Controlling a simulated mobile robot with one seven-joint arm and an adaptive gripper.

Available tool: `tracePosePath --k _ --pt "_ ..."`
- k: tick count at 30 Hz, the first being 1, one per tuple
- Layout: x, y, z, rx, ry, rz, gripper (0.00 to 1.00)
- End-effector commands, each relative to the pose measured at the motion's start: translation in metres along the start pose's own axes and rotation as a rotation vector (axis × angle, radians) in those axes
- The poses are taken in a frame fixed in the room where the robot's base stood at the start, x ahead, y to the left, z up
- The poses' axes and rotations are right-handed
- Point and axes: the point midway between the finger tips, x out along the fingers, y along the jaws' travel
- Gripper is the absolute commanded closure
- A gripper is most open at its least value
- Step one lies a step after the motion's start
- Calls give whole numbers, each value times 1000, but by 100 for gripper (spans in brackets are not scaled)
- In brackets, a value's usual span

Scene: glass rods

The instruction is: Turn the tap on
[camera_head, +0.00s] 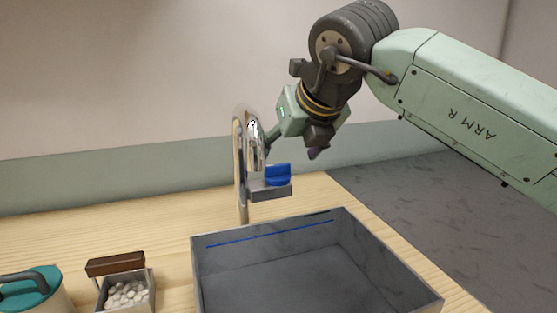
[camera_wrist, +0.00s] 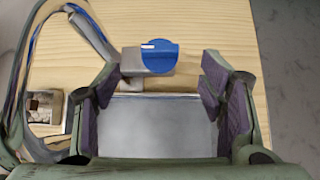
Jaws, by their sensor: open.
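The tap is a shiny curved metal spout (camera_head: 241,160) standing behind a grey basin, with a grey side block (camera_head: 268,193) that carries a blue knob (camera_head: 278,175). In the wrist view the blue knob (camera_wrist: 160,56) is round with a small white mark, and the spout (camera_wrist: 92,35) curves at the left. My gripper (camera_head: 292,150) is above and just behind the knob, close to the spout. In the wrist view my gripper (camera_wrist: 170,95) is open and empty, its purple-padded fingers apart, with the knob beyond the gap between them.
The grey basin (camera_head: 197,265) with a blue line inside stands on the wooden counter (camera_head: 150,228). At the left are a teal-lidded pot (camera_head: 38,290) and a small box (camera_head: 148,299) of white pebbles with a brown handle. The spout is a close obstacle at my gripper's left.

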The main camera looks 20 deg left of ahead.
Motion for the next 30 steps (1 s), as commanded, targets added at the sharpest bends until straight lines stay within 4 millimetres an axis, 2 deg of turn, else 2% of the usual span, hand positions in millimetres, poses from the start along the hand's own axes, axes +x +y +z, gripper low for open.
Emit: tracePosePath --k 6,12,24,30 --pt "42 1 1 -2 1 2 36" --pt "67 0 1 0 1 0 36" --pt "74 0 0 0 -1 0 37" --pt "74 0 0 0 -1 0 50"
